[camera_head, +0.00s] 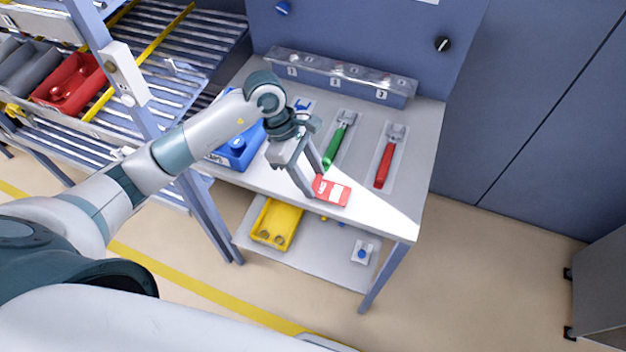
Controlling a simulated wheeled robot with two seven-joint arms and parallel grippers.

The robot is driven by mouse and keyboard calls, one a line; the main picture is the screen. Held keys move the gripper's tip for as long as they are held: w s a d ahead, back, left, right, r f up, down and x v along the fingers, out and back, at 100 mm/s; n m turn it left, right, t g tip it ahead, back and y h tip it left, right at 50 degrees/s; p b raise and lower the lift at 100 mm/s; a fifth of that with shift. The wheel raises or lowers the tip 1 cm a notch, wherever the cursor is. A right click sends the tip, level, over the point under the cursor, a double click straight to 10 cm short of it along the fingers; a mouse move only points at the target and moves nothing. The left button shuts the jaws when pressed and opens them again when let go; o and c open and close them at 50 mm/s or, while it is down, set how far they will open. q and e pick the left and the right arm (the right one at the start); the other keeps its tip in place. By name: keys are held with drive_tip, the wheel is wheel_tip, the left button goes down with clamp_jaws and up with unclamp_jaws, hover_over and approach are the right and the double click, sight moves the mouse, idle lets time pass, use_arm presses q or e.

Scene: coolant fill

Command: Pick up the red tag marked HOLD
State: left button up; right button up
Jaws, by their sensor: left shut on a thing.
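The red tag (334,192) with white markings is at the front edge of the grey table, right at the fingertips of my left gripper (315,189). My left gripper points down and is shut on the tag's left end. The tag looks flat; I cannot tell whether it still touches the table top. The lettering is too small to read. My right gripper is not in view.
A green-handled tool (335,147) and a red-handled tool (385,163) lie on the table (400,216). A clear-lidded box (340,82) stands at the back. A blue bin (239,149) is at the left. A yellow tray (276,223) sits on the lower shelf.

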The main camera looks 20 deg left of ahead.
use_arm(q)
drive_tip(key=r+b, duration=0.2)
drive_tip(key=r, duration=0.1)
drive_tip(key=shift+s+d, duration=0.1)
drive_tip(key=shift+d, duration=0.2)
drive_tip(key=s+d+r+b, duration=0.3)
drive_tip(key=s+d+r, duration=0.3)
drive_tip(key=d, duration=0.3)
drive_tip(key=shift+d+r+b, duration=0.15)
drive_tip(key=shift+r+b, duration=0.2)
drive_tip(key=shift+r, duration=0.1)
